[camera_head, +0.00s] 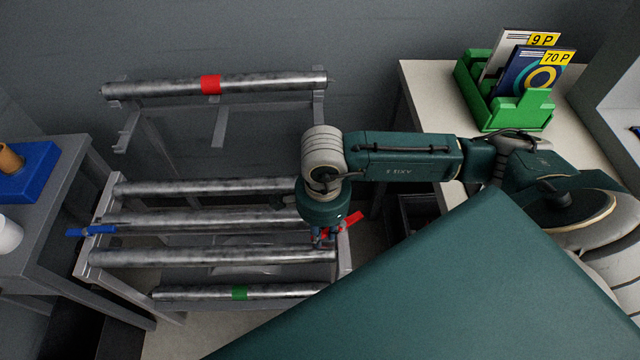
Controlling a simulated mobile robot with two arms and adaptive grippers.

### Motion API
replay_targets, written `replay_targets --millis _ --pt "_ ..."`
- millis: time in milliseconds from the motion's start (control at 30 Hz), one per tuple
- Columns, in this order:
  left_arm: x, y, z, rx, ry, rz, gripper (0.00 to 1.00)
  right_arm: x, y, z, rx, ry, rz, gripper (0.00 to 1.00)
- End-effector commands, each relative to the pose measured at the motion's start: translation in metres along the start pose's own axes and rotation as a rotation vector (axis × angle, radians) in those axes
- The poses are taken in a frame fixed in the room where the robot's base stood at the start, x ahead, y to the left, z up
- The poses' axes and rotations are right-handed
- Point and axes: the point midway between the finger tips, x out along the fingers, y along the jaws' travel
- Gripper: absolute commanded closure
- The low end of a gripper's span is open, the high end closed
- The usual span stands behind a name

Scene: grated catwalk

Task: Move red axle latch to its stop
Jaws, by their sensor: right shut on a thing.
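The red axle latch (353,219) is at the right end of the rack (346,262), slanting up to the right. Only its outer end and a bit of red lower down show; my wrist hides the rest. My right gripper (325,236) points down at the latch and is shut on it. The fingers are small and partly hidden under the wrist. My left gripper is not in view. A blue latch (91,230) lies about level at the left end of the rack.
Several grey axles lie across the rack, one with a green band (239,293). A red-banded axle (211,85) rests on upper brackets behind. A left table holds a blue block (28,171). A right table (426,92) bears a green holder (512,112) with booklets.

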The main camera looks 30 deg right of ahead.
Motion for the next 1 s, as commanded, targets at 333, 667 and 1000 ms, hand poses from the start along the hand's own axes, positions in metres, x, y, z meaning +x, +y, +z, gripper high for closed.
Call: replay_targets --millis 333,667,1000 --pt "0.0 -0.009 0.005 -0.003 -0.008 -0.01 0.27 0.0 0.0 -0.002 0.001 0.005 0.0 0.68" --pt "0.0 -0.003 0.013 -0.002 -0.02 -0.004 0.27 0.0 0.0 -0.001 0.001 0.003 0.0 0.6" --pt "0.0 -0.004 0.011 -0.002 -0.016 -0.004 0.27 -0.05 -0.002 -0.001 0.0 0.002 -0.007 0.6"
